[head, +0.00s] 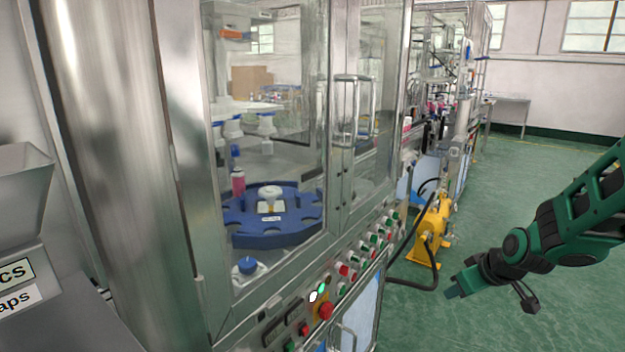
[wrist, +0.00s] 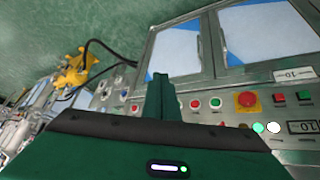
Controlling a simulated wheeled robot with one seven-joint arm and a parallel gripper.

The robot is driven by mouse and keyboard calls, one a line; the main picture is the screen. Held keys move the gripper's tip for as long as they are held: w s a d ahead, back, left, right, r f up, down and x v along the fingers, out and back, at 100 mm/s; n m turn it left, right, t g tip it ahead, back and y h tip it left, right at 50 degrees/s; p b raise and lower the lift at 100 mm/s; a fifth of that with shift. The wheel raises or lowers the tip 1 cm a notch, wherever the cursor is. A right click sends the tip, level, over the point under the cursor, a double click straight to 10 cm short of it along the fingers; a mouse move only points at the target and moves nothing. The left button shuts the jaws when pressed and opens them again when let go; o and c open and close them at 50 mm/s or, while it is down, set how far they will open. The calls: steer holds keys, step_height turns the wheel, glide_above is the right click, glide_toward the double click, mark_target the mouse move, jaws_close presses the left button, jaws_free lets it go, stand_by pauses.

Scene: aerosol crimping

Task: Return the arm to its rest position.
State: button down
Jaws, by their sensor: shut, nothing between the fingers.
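My green arm reaches in from the right edge of the head view. My gripper (head: 455,293) is at its end, shut and empty, held in the air over the green floor, to the right of the machine's button panel and apart from it. In the wrist view the shut gripper fingers (wrist: 163,97) stick up in front of the panel's row of buttons.
The crimping machine's panel has a red emergency button (head: 326,311) and several coloured buttons. Behind its glass is a blue star wheel (head: 262,238). A yellow pump (head: 431,232) with a dark hose stands on the floor beyond. Open green floor (head: 545,150) lies right.

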steer(key=s+d+r+m+g, duration=0.2)
steer(key=s+m, duration=0.1)
steer(key=s, duration=0.7)
steer(key=s+d+r+m+g, duration=0.2)
steer(key=s+r+m, duration=0.1)
steer(key=s, duration=0.7)
steer(key=s+d+r+m+g+h, duration=0.1)
steer(key=s+d+r+m+g, duration=0.1)
steer(key=s, duration=0.8)
steer(key=shift+s+d+r+m+g, duration=0.15)
steer(key=shift+s+r+m+g, duration=0.25)
steer(key=shift+m, duration=0.8)
steer(key=shift+w, duration=0.2)
steer(key=shift+w+f, duration=0.2)
steer(key=shift+w, duration=0.4)
